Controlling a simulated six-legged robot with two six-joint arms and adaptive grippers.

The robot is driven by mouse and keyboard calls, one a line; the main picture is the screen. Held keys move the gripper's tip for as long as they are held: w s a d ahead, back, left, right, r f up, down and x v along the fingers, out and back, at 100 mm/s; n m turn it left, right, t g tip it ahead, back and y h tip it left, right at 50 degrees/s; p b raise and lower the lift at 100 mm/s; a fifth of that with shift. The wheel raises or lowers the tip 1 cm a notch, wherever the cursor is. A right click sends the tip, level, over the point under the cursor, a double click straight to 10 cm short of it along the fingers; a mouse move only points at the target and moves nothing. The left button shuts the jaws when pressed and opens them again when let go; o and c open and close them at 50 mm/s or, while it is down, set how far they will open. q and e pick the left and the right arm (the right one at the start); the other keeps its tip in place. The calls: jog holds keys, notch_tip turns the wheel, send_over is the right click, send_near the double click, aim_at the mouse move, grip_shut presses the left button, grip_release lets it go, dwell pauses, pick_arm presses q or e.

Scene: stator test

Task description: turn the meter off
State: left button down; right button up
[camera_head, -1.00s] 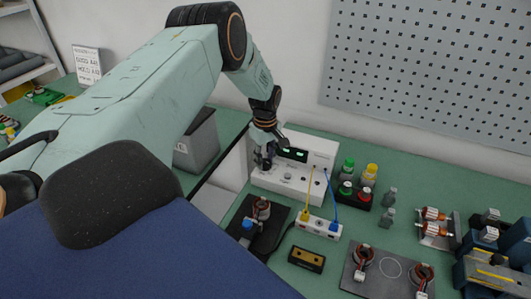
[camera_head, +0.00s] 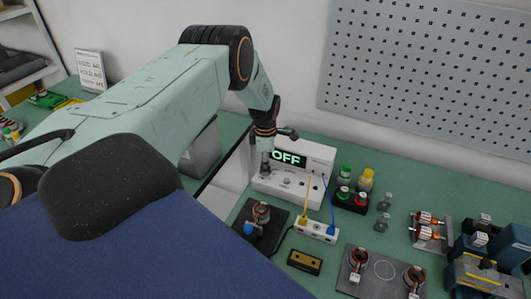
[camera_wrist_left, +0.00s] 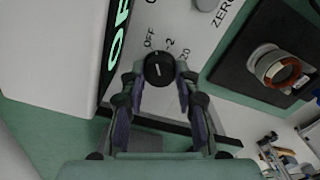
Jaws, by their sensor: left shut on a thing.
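The meter (camera_head: 318,155) is a white box standing on the green bench against the wall. Its black display (camera_head: 301,159) reads OFF in large green letters. My left gripper (camera_head: 265,163) is at the left end of its front panel. In the left wrist view, the black range knob (camera_wrist_left: 158,68) with a white pointer mark lies between the fingertips of my left gripper (camera_wrist_left: 160,82), which is shut on it. The labels OFF, 2 and 20 show around the knob. The knob is hidden by my gripper in the head view. My right gripper is not in view.
Yellow and blue leads run from the meter to a white terminal block (camera_head: 316,232). A stator on a black plate (camera_head: 247,213) stands in front.

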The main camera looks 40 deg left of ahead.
pick_arm(q)
jog(key=shift+s+n, duration=0.1)
jog(key=shift+n, duration=1)
jog(key=shift+f, duration=0.1)
jog(key=c, duration=1)
grip_release()
jog(key=shift+r, duration=0.45)
notch_tip(320, 180, up, 11)
jog(key=shift+r, duration=0.1)
